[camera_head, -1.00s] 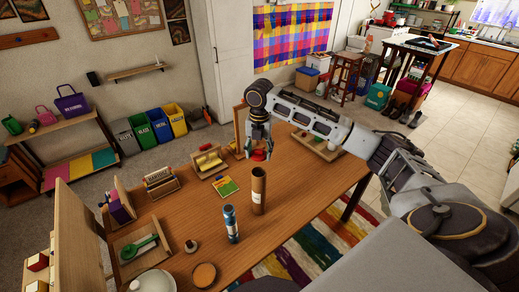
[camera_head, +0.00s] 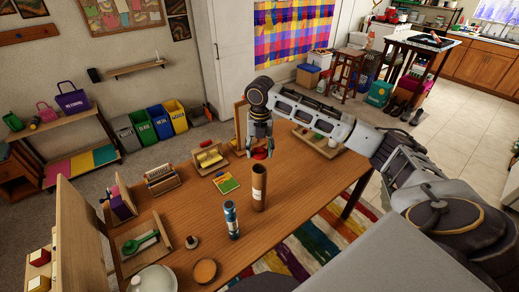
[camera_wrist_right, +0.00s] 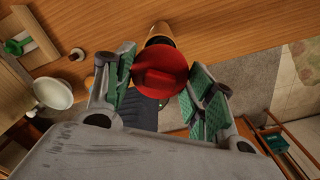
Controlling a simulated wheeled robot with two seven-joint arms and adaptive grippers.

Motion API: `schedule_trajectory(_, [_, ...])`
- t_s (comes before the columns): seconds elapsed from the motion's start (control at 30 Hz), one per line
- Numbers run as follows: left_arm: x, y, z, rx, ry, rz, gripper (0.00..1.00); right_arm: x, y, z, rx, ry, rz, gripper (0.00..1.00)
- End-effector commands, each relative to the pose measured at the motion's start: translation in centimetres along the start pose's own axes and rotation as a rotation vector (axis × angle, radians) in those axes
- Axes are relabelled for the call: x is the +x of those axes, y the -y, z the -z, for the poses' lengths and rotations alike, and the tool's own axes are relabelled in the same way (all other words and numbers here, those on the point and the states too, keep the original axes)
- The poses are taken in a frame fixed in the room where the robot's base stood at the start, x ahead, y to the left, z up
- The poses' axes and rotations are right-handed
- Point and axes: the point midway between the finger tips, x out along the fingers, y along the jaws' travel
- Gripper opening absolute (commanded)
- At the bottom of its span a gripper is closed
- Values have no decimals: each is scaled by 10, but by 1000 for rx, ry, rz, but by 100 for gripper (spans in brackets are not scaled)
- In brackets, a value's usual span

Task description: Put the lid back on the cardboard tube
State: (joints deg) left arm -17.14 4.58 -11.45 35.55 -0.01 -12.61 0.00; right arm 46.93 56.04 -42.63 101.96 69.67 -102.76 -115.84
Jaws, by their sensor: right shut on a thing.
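The brown cardboard tube (camera_head: 259,188) stands upright and open-topped on the wooden table. My right gripper (camera_head: 259,148) is shut on the red lid (camera_head: 260,154), which it holds behind and above the tube in the head view. In the right wrist view the red lid (camera_wrist_right: 160,74) sits between the green-padded fingers of the gripper (camera_wrist_right: 163,85). The tube (camera_wrist_right: 160,34) shows partly beyond the lid there, and the lid hides the rest of it. The lid and the tube look apart. My left gripper is not in view.
A blue patterned canister (camera_head: 231,220) stands close to the tube, on its left. A yellow-green booklet (camera_head: 226,183) lies behind it. A round brown disc (camera_head: 205,271) and a tray with a green scoop (camera_head: 140,242) are at the table's left. The table right of the tube is mostly clear.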

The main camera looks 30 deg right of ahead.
Motion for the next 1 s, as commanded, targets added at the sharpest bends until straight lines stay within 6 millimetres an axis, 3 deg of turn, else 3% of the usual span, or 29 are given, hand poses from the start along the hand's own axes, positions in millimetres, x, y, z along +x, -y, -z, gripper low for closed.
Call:
schedule_trajectory(0.37, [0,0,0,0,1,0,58,6,0,0,1,-1,0,44])
schedule_trajectory(1.0, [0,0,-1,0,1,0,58,43,0,0,2,-1,0,44])
